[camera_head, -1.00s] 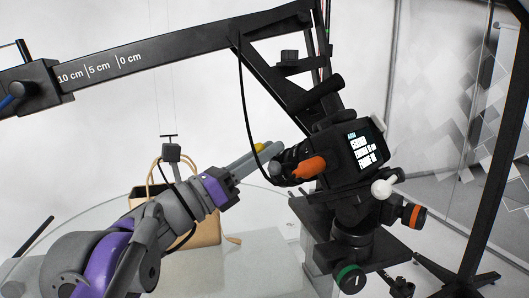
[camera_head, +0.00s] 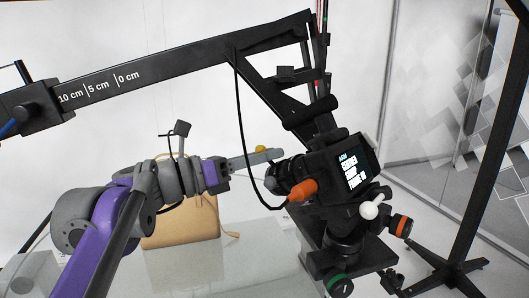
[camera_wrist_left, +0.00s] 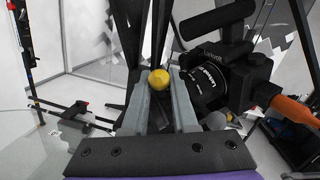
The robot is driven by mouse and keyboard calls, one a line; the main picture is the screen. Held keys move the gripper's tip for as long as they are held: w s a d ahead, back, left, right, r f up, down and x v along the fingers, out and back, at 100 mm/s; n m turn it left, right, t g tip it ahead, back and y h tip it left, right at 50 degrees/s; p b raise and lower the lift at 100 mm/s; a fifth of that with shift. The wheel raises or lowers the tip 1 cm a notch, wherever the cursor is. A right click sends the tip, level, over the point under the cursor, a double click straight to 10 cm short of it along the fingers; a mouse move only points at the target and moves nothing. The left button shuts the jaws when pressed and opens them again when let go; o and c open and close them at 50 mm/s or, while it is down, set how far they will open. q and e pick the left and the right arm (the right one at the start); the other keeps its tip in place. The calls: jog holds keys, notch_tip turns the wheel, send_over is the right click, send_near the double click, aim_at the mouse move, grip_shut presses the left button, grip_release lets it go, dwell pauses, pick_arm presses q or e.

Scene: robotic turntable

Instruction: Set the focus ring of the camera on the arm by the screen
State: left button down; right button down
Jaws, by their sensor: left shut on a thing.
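The camera (camera_head: 330,180) is black and hangs on the dark arm, with a small lit screen (camera_head: 354,175) at its right. Its lens (camera_head: 284,178) points left in the head view; in the left wrist view the lens (camera_wrist_left: 205,84) is just right of my fingers. A yellow ball knob (camera_head: 261,149) shows at my fingers. My left gripper (camera_head: 272,157) reaches in from the left. In the left wrist view this gripper (camera_wrist_left: 160,82) is shut on the yellow knob (camera_wrist_left: 159,79), which sits between the fingertips. How the knob joins the lens is hidden. My right gripper is not in view.
An orange handle (camera_head: 302,190) sticks out below the lens. A black cable (camera_head: 243,115) hangs close to my gripper. The marked boom (camera_head: 150,70) runs above. A tan bag (camera_head: 185,225) stands behind my arm on a glass table (camera_head: 245,250). Dark stand legs (camera_head: 450,275) are at right.

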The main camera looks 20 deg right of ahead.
pick_arm(q)
jog(key=c, duration=0.9)
grip_release()
jog(key=a, duration=0.3)
jog(key=s+a+b, duration=0.1)
jog(key=a, duration=0.3)
jog(key=s+a+f, duration=0.1)
jog(key=a, duration=0.2)
jog(key=shift+a, duration=0.35)
